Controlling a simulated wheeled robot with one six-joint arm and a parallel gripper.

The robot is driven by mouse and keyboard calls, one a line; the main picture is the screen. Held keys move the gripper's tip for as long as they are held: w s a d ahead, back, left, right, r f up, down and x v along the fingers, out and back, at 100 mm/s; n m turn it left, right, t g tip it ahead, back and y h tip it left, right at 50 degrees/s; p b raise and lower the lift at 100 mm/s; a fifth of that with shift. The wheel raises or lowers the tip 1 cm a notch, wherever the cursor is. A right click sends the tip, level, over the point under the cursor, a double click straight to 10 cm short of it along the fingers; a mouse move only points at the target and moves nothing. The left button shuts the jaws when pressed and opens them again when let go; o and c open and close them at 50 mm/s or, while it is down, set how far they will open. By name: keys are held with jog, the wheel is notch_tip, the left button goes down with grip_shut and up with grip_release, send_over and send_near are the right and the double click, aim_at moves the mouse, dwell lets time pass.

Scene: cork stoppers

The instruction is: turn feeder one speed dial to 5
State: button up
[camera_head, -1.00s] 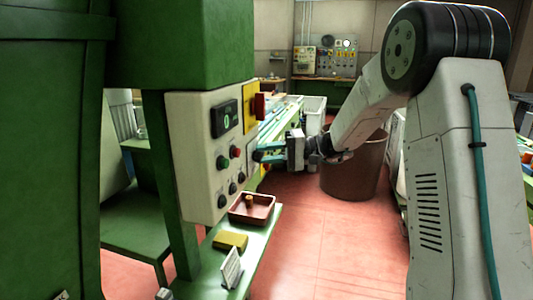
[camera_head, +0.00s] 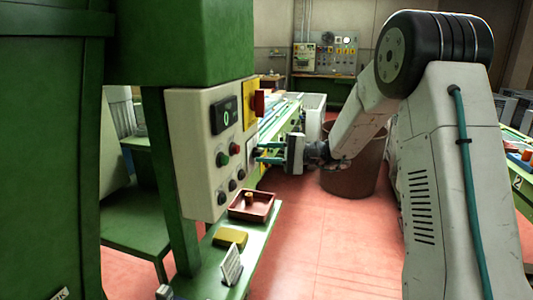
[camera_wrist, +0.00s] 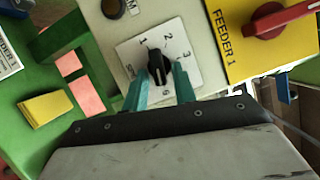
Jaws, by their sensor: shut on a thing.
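The feeder one speed dial (camera_wrist: 158,68) is a black knob on a white numbered plate in the wrist view. Its light pointer mark faces up-left, near the 1. The 2 and 3 show to the right of it, and part of the scale is hidden by my fingers. My gripper (camera_wrist: 160,88) has its teal fingers on either side of the knob, shut on it. In the head view my gripper (camera_head: 268,153) reaches the right side of the cream control panel (camera_head: 193,133); the dial is hard to make out there.
A yellow FEEDER 1 plate (camera_wrist: 239,57) with a red rotary handle (camera_wrist: 268,20) sits right of the dial. Below the panel, a green shelf holds a brown tray (camera_head: 237,213), a yellow block (camera_head: 230,238) and a small card (camera_head: 231,265). A brown bin (camera_head: 350,180) stands behind my arm.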

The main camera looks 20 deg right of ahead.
jog(key=o, duration=0.7)
jog(key=shift+d, duration=0.1)
jog(key=v, duration=0.7)
jog(key=shift+d, duration=0.35)
jog(key=shift+f, duration=0.1)
